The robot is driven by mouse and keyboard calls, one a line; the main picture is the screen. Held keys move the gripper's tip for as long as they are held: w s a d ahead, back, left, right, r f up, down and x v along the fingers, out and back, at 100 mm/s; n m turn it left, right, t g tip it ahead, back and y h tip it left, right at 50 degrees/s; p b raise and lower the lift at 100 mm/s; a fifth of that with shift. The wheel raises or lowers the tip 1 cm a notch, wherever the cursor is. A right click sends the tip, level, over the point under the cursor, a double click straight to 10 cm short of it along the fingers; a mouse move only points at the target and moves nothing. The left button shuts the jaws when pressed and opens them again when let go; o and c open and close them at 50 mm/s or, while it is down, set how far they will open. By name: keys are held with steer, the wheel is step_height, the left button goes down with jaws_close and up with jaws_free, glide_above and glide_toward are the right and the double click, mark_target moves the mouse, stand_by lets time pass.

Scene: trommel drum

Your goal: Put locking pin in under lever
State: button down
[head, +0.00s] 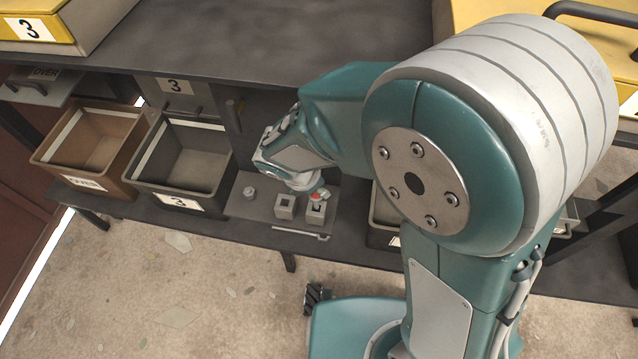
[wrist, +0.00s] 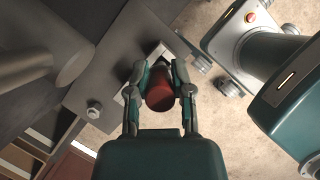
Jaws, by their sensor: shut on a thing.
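A red cylindrical piece (wrist: 161,90), which I take to be the locking pin, sits between the two fingers of my gripper (wrist: 159,80) in the wrist view. Its far end is hidden. In the head view, my gripper (head: 310,186) is low over the shelf, with the red piece (head: 319,194) at the right-hand square block (head: 316,212). I cannot tell whether the piece is inside the block or just above it. A dark upright handle (head: 234,115) behind the shelf may be the lever; a thick grey cylinder (wrist: 75,62) at left in the wrist view may be the same part.
A second square block (head: 285,206) and a grey knob or nut (head: 249,193) stand on the grey plate. A thin rod (head: 301,233) lies at its front. A dark bin (head: 190,205) and a brown bin (head: 85,187) stand left. The tabletop (head: 270,45) overhangs behind.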

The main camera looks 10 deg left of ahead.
steer(key=shift+f, duration=2.55)
stand_by(0.8)
steer(key=shift+c, duration=2.2)
jaws_free()
steer(key=shift+r, duration=4.05)
